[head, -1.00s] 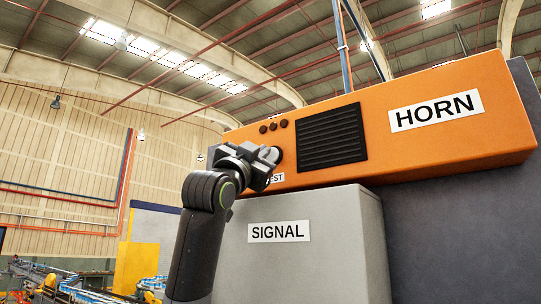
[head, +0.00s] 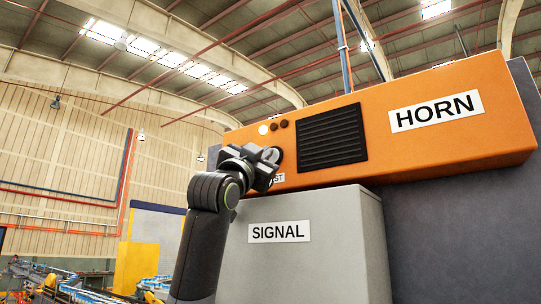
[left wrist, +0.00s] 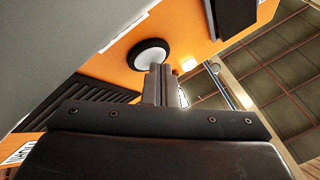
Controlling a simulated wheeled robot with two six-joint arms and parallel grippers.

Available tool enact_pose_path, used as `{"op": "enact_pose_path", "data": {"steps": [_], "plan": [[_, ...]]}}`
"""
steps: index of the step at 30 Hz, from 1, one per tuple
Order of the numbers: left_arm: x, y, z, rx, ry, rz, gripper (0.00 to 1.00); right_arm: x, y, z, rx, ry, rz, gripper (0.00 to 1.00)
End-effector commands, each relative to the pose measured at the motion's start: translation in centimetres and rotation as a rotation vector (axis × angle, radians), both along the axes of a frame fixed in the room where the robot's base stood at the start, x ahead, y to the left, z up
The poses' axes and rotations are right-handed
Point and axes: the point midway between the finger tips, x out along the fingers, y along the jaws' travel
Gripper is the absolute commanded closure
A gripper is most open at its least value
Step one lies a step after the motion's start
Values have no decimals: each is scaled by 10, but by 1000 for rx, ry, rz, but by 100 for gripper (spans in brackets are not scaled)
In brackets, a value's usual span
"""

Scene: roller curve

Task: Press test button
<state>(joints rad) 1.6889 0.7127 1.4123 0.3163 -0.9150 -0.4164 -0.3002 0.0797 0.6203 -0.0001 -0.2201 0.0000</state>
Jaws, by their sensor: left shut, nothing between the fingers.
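The orange horn box (head: 415,143) carries the test button, mostly hidden behind my gripper in the head view. In the left wrist view the button (left wrist: 147,56) is a pale disc in a black ring. My left gripper (head: 270,155) is shut and empty, its fingertips right at the button. In the left wrist view the fingertips (left wrist: 160,68) overlap the button's lower edge; I cannot tell how far it is pressed in. The leftmost small lamp (head: 263,129) above it glows white; it also glows in the left wrist view (left wrist: 188,64). My right gripper is not in view.
A black louvred grille (head: 333,138) is right of the button. A partly hidden white label (head: 278,178) reads "ST". The grey signal box (head: 320,265) stands below. Open hall lies to the left.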

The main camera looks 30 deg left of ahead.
Motion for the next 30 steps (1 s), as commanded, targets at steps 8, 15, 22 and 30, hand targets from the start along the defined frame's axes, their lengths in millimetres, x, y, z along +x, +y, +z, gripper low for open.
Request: {"op": "enact_pose_path", "data": {"steps": [8,15,22,30], "plan": [[-2,0,-1,0,0,0,100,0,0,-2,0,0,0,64],[-15,1,-1,0,-1,0,100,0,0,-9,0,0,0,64],[-17,1,-1,-1,0,-1,100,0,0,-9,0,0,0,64],[-25,2,-2,0,-1,0,100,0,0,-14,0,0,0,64]]}}
